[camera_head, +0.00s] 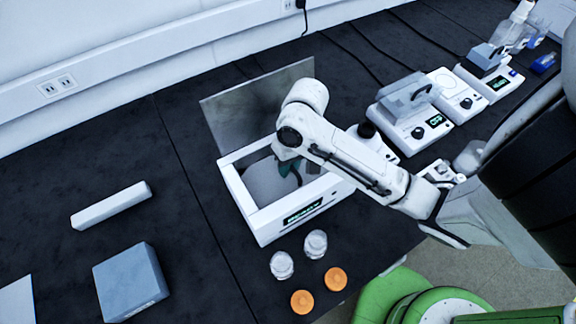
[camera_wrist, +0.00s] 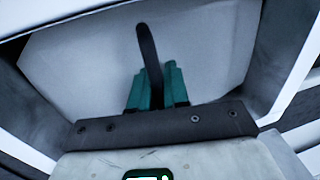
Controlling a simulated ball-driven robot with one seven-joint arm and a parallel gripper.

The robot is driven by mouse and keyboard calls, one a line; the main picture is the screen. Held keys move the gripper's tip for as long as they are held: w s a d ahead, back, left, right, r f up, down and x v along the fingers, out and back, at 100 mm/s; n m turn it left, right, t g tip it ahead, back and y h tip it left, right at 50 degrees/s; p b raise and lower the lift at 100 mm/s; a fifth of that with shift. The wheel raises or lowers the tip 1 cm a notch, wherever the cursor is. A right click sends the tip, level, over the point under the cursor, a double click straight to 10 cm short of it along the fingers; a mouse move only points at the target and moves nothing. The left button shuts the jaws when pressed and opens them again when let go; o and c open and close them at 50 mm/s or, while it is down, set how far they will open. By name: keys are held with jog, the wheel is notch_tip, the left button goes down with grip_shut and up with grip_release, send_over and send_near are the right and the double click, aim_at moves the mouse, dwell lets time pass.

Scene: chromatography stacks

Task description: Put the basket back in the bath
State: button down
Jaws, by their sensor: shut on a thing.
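The bath (camera_head: 254,228) is a white box with a lit display on its front and its grey lid (camera_head: 262,108) raised at the back. My gripper (camera_head: 288,166) reaches down into its opening. In the wrist view my gripper's teal fingers (camera_wrist: 156,86) are shut on a dark upright strip, the basket's handle (camera_wrist: 147,42). The handle also shows in the head view (camera_head: 297,174). A pale grey surface fills the area below the handle; I cannot tell the basket's body from the bath's floor, or whether the basket rests on the bottom. My arm hides the bath's right part.
Two clear jars (camera_head: 282,265) and two orange caps (camera_head: 302,301) lie close in front of the bath. A blue-grey box (camera_head: 130,282) and a white bar (camera_head: 110,206) lie at left. Several bench devices (camera_head: 414,118) stand at right. The dark bench between is clear.

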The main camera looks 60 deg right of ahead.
jog(key=c, duration=1.1)
grip_release()
jog(key=shift+f, duration=0.1)
notch_tip(320, 180, up, 12)
jog(key=s+d+p, duration=0.1)
jog(key=d+p, duration=0.1)
jog(key=shift+s+p, duration=0.15)
jog(key=shift+p, duration=0.15)
